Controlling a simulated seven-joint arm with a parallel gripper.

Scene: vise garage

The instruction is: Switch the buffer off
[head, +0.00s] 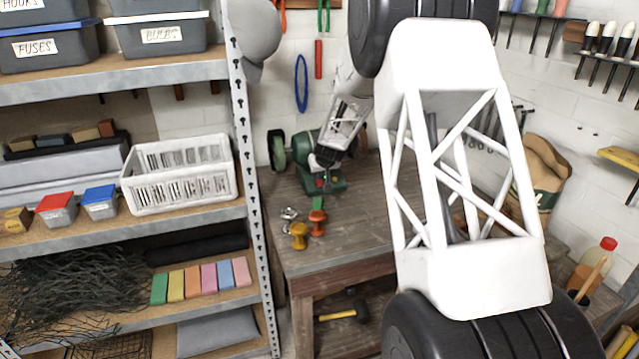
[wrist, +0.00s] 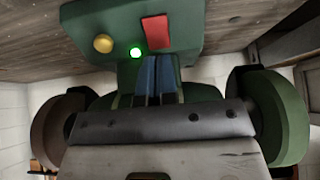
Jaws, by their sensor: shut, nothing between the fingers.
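The buffer (head: 334,185) is a green bench machine on the workbench, with a wheel on each side. In the wrist view its green base (wrist: 195,42) carries a yellow knob (wrist: 103,43), a lit green lamp (wrist: 136,52) and a red rectangular switch (wrist: 157,31). My gripper (head: 326,172) is over the front of the buffer. In the wrist view its two blue fingers (wrist: 156,58) are together and empty, their tips close to the lower edge of the red switch. I cannot tell whether they touch it.
On the workbench (head: 345,245), a yellow knob-shaped piece (head: 299,236), an orange one (head: 317,222) and small metal parts (head: 289,214) lie in front of the buffer. A shelf with a white basket (head: 180,195) stands left. A paper sack (head: 545,175) is at the right.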

